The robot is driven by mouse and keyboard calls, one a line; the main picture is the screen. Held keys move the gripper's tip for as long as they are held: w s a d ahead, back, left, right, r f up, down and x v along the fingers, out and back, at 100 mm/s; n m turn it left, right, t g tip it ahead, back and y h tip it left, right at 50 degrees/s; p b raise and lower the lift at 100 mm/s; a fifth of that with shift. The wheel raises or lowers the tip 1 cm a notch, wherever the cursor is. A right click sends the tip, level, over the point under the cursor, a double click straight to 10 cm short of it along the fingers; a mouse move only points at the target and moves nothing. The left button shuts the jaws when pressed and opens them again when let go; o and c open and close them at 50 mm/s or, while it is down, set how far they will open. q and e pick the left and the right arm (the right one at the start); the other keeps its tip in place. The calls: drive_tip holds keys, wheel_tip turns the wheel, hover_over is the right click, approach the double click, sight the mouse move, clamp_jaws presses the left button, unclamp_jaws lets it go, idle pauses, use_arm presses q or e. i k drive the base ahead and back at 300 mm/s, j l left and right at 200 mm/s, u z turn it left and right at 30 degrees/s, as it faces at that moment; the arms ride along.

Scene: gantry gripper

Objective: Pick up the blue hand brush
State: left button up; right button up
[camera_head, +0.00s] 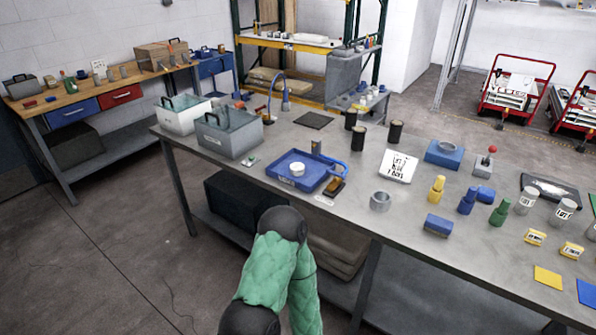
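No long-handled brush stands out clearly. A small blue block with a greyish lower part (438,226) lies near the front edge of the grey table (335,222), and it may be the blue hand brush. A blue tray (267,174) further left holds a white round item (297,169) and has a thin blue handle-like piece (336,165) at its right side; I cannot tell what that piece is. Neither gripper shows. One of my arms, in a green sleeve with a dark joint, rises at bottom centre in front of the table.
Yellow, blue and green bottles (467,201), a metal ring (380,201), a white sign (398,166) and a blue box (444,154) crowd the right half. Bare tabletop lies around the blue block.

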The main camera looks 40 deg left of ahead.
sight(441, 227)
drive_tip(key=i+j+z, duration=0.15)
drive_tip(key=z, duration=0.2)
drive_tip(key=i+j+z, duration=0.15)
drive_tip(key=j+z, duration=0.2)
drive_tip(key=i+j+z, duration=0.1)
drive_tip(key=z, duration=0.25)
drive_tip(key=j, duration=0.1)
